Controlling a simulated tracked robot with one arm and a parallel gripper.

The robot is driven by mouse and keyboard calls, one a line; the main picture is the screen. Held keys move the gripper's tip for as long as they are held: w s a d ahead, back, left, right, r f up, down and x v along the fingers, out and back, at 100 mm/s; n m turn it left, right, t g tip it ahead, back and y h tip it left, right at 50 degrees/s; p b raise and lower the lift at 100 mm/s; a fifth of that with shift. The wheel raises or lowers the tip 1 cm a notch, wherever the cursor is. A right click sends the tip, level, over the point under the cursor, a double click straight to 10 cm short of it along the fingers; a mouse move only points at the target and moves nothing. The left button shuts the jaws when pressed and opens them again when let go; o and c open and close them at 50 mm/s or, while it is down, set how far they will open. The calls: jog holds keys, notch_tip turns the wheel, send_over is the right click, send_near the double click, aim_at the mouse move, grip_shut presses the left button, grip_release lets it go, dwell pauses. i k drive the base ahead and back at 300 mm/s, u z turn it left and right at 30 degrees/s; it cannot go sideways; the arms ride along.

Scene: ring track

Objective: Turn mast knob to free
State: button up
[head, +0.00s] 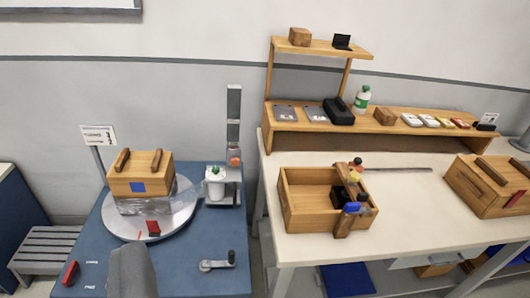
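The mast (234,115) is a narrow grey upright column at the back right corner of the blue bench, with dark panels on its face. A small orange-red knob (235,161) shows low on it. Its pointer or markings are too small to read, so I cannot tell its setting. A white jar with a green top (215,183) stands just left of the mast foot. No gripper fingers show in this view, and nothing is seen touching the knob.
The blue bench (195,270) carries a round turntable (180,215) with a wooden box (141,175), and a crank (217,262). A grey rounded shape rises at the bottom left. Right of a gap, a pale table (420,205) holds an open wooden crate (300,225) and a shelf.

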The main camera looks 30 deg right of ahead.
aim_at(234, 161)
jog(key=z, duration=0.25)
jog(key=i, duration=1.1)
jog(key=u, duration=0.15)
